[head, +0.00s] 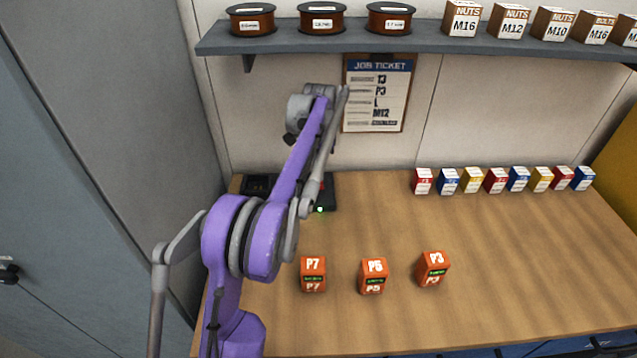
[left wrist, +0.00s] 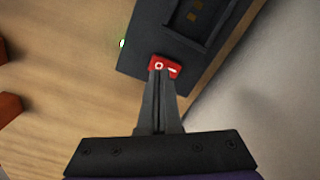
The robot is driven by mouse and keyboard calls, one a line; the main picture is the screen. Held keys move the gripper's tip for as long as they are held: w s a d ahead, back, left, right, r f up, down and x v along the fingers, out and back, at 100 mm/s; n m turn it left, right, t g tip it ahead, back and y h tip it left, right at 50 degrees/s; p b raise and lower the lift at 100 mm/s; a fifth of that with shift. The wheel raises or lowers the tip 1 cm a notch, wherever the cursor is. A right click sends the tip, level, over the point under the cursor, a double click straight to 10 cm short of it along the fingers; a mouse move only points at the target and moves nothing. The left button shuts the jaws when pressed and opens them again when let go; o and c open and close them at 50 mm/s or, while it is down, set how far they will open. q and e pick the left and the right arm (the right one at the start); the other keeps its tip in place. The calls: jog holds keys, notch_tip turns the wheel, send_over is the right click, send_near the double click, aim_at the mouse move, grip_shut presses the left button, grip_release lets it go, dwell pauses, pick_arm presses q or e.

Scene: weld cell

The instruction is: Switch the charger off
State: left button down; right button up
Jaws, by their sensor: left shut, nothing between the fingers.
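The charger (head: 328,190) is a dark box at the back left of the bench, partly hidden behind my left arm. A small green light (head: 320,209) glows on its front. In the left wrist view the charger (left wrist: 142,57) shows a recessed bay with small contacts, the green light (left wrist: 122,43) and a red switch (left wrist: 166,64) with white circle and dash marks. My left gripper (left wrist: 158,71) is shut and empty, with its fingertips at the near edge of the switch, covering part of it. I cannot tell whether they touch. My right gripper is not in view.
Orange packs P7 (head: 313,275), P6 (head: 374,277) and P3 (head: 433,269) stand on the bench (head: 520,270) in front of the charger. Several small coloured boxes (head: 497,181) line the back right. A shelf (head: 420,42) with spools and boxes overhangs the bench. A job ticket (head: 377,95) hangs below it.

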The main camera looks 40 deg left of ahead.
aim_at(319, 185)
pick_arm(q)
jog(key=shift+f+b, duration=0.6)
jog(key=shift+f, duration=0.8)
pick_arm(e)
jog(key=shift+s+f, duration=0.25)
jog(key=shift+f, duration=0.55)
pick_arm(q)
jog(key=shift+r+p, duration=1.95)
jog(key=shift+r, duration=1.65)
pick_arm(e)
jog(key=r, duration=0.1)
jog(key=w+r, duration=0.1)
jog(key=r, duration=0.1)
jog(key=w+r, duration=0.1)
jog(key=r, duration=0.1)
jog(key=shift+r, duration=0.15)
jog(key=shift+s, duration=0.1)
